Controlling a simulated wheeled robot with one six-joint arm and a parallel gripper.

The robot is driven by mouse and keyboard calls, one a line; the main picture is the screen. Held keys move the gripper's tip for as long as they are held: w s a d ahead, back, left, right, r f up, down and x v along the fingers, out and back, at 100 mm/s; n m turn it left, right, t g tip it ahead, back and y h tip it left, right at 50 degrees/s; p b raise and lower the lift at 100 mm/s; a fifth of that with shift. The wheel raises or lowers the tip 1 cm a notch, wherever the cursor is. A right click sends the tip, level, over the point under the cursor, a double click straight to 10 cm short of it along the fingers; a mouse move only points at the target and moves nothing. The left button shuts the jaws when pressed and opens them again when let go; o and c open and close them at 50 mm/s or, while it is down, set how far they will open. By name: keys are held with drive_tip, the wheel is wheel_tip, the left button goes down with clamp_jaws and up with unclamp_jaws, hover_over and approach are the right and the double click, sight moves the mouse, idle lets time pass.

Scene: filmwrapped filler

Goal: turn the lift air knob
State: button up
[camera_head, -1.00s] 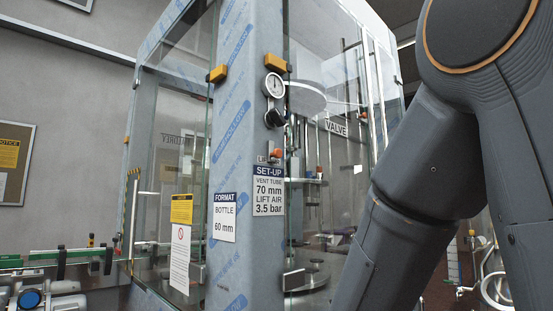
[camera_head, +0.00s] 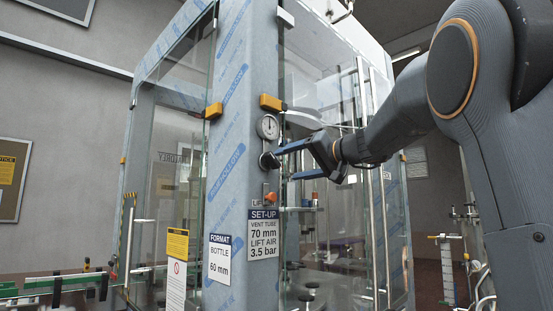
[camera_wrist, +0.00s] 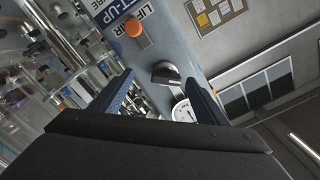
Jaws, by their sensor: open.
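The lift air knob (camera_head: 267,160) is a dark round knob on the machine's corner post, just below a round pressure gauge (camera_head: 267,127). In the wrist view the knob (camera_wrist: 166,73) shows as a dark grip with a lighter top, ahead of and between my fingers. My gripper (camera_head: 286,165) is open, with one blue finger above the other, and its tips reach close to the knob from the right. In the wrist view my gripper (camera_wrist: 160,92) has a finger on each side of the knob. I cannot tell whether a finger touches it.
An orange button (camera_head: 270,196) sits below the knob, above the set-up sign (camera_head: 264,236) reading lift air 3.5 bar. A yellow latch (camera_head: 272,103) juts out above the gauge. Glass doors with upright metal handles (camera_head: 369,180) stand behind my arm.

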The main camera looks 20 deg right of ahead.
sight(275, 160)
drive_tip(key=w+a+p, duration=0.1)
drive_tip(key=w, duration=0.1)
drive_tip(key=w+a+r+p, duration=0.1)
drive_tip(key=w+p, duration=0.1)
drive_tip(key=w+a+r+p, duration=0.1)
drive_tip(key=w, duration=0.1)
drive_tip(key=shift+w+a+r, duration=0.1)
drive_tip(key=shift+w+a, duration=0.15)
drive_tip(key=shift+a, duration=0.05)
drive_tip(key=c, duration=1)
